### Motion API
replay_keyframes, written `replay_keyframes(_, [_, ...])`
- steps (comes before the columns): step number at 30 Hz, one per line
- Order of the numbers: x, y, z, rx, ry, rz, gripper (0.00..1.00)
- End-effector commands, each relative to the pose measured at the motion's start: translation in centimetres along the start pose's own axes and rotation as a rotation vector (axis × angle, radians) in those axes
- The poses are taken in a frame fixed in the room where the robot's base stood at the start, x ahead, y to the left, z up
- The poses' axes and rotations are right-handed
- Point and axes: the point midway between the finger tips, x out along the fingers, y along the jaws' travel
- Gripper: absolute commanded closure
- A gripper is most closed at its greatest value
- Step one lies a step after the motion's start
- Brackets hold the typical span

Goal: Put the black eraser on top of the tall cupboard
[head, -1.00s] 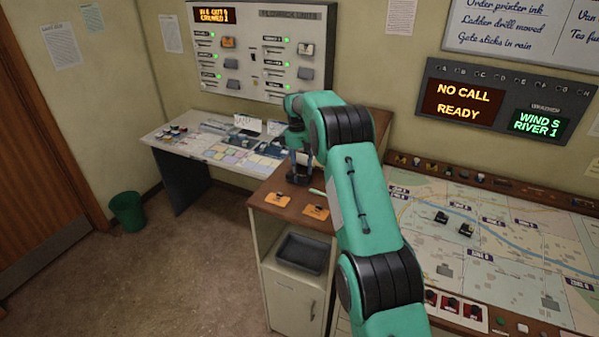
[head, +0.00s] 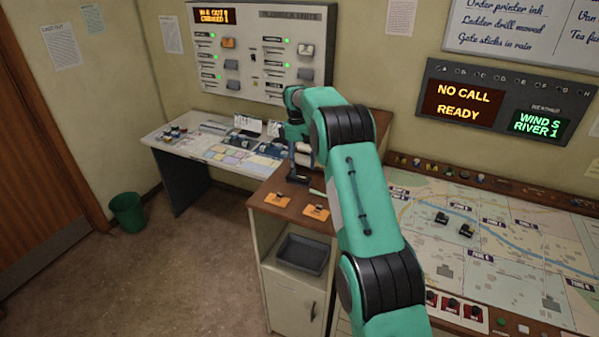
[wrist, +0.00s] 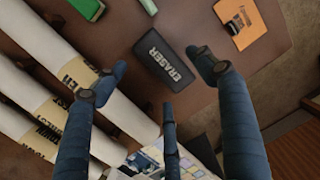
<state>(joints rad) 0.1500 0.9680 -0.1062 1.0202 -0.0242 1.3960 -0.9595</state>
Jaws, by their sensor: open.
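The black eraser (wrist: 163,61), marked ERASER in white, lies flat on the brown wooden top (wrist: 165,22) of the cupboard in the wrist view. In the head view it is a small dark shape (head: 298,180) under my gripper, on the cupboard's top (head: 285,194). My gripper (wrist: 160,78) is open, with blue fingers spread on either side of the eraser and a gap showing on both sides. In the head view my gripper (head: 294,168) is low over the back of the top, partly hidden by my arm.
Two orange cards (head: 277,199) (head: 315,211) lie at the top's front. White paper rolls (wrist: 65,80) and a green object (wrist: 88,8) lie beside the eraser. A dark tray (head: 302,254) sits in the open shelf below. The map desk (head: 470,270) is to the right.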

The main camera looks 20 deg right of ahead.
Motion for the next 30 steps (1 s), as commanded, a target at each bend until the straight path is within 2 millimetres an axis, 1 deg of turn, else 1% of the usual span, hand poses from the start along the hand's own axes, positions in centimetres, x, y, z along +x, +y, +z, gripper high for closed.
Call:
replay_keyframes(1, [-0.9, 0.1, -0.1, 0.000, 0.002, 0.003, 0.29])
replay_keyframes(9, [-5.3, 0.1, -0.1, 0.000, 0.002, 0.002, 0.29])
replay_keyframes(15, [-7.8, 0.1, -0.1, 0.000, 0.001, 0.001, 0.29])
replay_keyframes(18, [-8.5, 0.1, -0.1, 0.000, 0.001, 0.002, 0.29])
replay_keyframes(21, [-8.8, 0.0, 0.0, 0.000, 0.000, 0.000, 0.29])
replay_keyframes(30, [-9.0, 0.0, 0.0, 0.000, 0.000, 0.000, 0.29])
